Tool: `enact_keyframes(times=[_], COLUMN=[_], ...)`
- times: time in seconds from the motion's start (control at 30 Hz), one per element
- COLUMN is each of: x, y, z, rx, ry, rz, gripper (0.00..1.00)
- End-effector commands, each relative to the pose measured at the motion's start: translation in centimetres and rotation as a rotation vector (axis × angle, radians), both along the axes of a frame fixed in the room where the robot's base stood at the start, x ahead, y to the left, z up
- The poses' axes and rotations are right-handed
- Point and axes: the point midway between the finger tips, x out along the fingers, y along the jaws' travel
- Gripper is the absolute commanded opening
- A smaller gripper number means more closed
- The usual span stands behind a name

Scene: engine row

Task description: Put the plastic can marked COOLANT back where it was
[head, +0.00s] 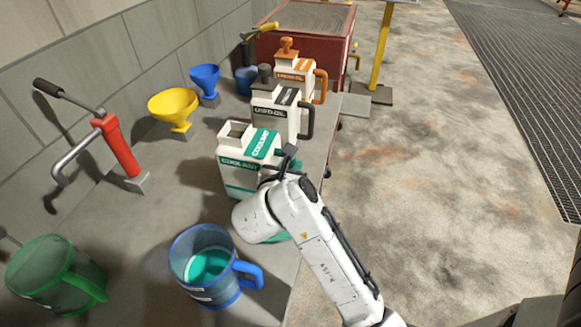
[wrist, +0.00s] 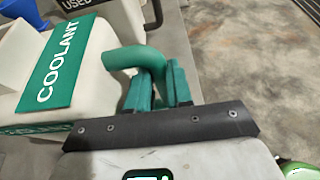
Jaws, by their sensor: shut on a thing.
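The white COOLANT can (head: 234,175) with green labels stands upright near the right edge of the grey bench in the head view. Its top opening shows no cap. In the wrist view the can (wrist: 20,78) fills the left side, and its green handle (wrist: 130,57) curves down between my fingers. My gripper (wrist: 158,88) is shut on that handle. In the head view my white arm and wrist hide the can's lower right part, so I cannot tell whether its base touches the bench.
A blue jug (head: 190,268) with green liquid and a green jug (head: 35,265) stand in front. A USED OIL can (head: 272,122) and an orange-capped can (head: 295,88) stand behind. A red pump (head: 118,148), yellow funnel (head: 172,106) and blue funnel (head: 205,78) line the wall side.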

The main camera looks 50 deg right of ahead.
Motion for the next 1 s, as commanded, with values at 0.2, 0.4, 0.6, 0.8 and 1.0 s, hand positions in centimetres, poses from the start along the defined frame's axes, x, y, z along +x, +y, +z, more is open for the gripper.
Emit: enact_keyframes(times=[0.2,0.4,0.6,0.8,1.0], x=[0.0,0.0,0.0,-0.9,-2.2], y=[0.0,0.0,0.1,2.6,6.3], z=[-0.1,-0.1,0.3,1.2,2.9], rx=[0.0,0.0,0.0,0.0,-0.001], ry=[0.001,0.001,0.0,-0.001,-0.002], rz=[0.0,0.0,0.0,0.004,0.006], gripper=[0.38,0.46,0.46,0.46,0.46])
